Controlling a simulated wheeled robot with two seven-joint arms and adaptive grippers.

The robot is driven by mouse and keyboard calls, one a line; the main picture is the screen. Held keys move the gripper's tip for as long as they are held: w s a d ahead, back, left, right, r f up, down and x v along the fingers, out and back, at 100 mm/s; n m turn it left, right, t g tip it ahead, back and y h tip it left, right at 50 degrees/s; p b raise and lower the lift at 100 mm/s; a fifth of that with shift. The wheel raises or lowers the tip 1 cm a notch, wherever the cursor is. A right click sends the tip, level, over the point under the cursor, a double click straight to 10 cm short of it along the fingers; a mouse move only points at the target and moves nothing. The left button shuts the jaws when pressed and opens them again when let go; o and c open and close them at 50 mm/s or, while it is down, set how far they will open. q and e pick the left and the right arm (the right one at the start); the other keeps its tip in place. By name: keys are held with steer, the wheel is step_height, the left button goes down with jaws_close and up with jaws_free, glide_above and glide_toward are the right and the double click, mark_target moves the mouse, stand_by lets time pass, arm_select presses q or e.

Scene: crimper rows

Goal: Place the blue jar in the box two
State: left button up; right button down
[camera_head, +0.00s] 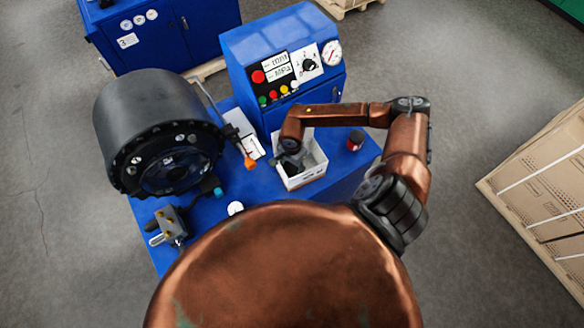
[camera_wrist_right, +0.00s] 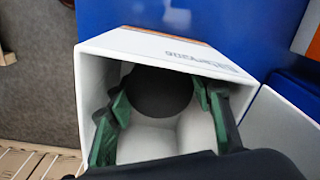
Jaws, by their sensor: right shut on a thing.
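A white open box (camera_head: 309,171) stands on the blue bench, in front of the control cabinet. It fills much of the wrist view (camera_wrist_right: 97,62), with upside-down printing on its rim side; I cannot read which number it bears. My right gripper (camera_head: 291,166) reaches down into this box. In the wrist view its green-padded fingers (camera_wrist_right: 160,112) are shut on a dark round-topped thing (camera_wrist_right: 160,92), which I take to be the blue jar. Its blue body is hidden, and I cannot tell whether it touches the box floor. My left gripper is not in view.
A jar with red sides and dark top (camera_head: 355,140) stands right of the box. The control cabinet (camera_head: 262,47) rises behind it. A large black crimper drum (camera_head: 150,115) fills the left. A white round thing (camera_head: 235,208) lies near the front. A second white surface (camera_wrist_right: 275,135) adjoins the box.

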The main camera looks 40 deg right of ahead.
steer(key=c, duration=1.3)
jaws_free()
steer(key=shift+f, duration=0.1)
steer(key=shift+o, duration=0.2)
steer(key=shift+r, duration=0.4)
step_height(320, 180, up, 10)
steer(key=b, duration=0.3)
steer(key=shift+r, duration=0.2)
steer(key=shift+r+b, duration=0.3)
steer(key=shift+r, duration=0.25)
